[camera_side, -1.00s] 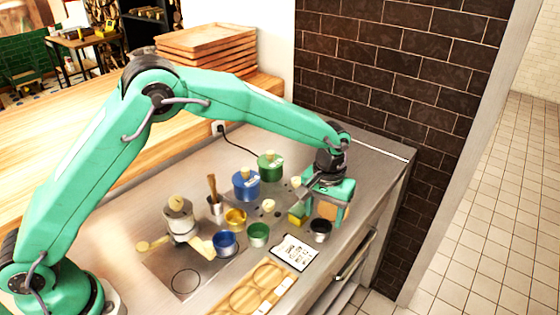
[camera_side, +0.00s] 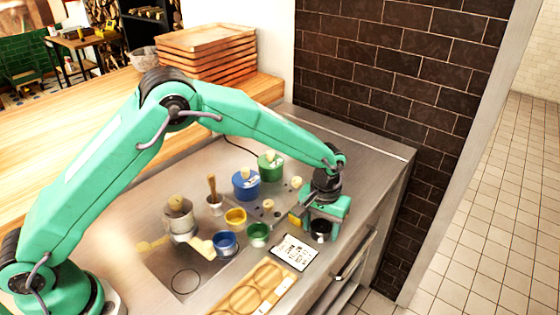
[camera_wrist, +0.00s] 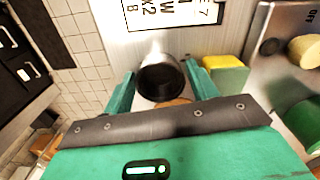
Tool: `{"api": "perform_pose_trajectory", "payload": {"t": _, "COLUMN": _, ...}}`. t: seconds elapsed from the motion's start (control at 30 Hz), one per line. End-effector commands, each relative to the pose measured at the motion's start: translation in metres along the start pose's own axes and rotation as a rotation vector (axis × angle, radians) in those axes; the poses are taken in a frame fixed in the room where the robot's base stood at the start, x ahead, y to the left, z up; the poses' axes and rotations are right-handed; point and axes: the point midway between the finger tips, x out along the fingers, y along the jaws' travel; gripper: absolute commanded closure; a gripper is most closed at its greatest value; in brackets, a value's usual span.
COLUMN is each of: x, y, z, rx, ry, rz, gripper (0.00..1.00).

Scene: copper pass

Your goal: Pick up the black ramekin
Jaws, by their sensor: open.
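The black ramekin (camera_side: 320,231) stands upright on the steel counter near its right front edge. My gripper (camera_side: 319,226) is directly over it and low, its fingers reaching down on either side. Part of the ramekin's near side is hidden in the wrist view.
A yellow block (camera_wrist: 226,74) lies just beside the right finger in the wrist view. A printed card (camera_side: 293,252) lies left of the ramekin. A wooden board (camera_side: 262,287) lies in front.

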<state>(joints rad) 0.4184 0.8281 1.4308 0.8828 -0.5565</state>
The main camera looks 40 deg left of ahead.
Motion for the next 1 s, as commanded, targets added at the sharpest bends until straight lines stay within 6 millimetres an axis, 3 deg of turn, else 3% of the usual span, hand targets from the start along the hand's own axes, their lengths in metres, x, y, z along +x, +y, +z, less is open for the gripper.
{"api": "perform_pose_trajectory", "payload": {"t": 0.07, "x": 0.000, "y": 0.000, "z": 0.000, "rx": 0.000, "ry": 0.000, "rz": 0.000, "gripper": 0.42}}
{"api": "perform_pose_trajectory", "payload": {"t": 0.23, "x": 0.000, "y": 0.000, "z": 0.000, "rx": 0.000, "ry": 0.000, "rz": 0.000, "gripper": 0.75}}
{"api": "perform_pose_trajectory", "payload": {"t": 0.67, "x": -0.005, "y": 0.000, "z": 0.000, "rx": 0.000, "ry": 0.001, "rz": 0.001, "gripper": 0.76}}
{"api": "perform_pose_trajectory", "payload": {"t": 1.0, "x": -0.045, "y": 0.001, "z": 0.000, "rx": 0.001, "ry": 0.004, "rz": 0.002, "gripper": 0.76}}
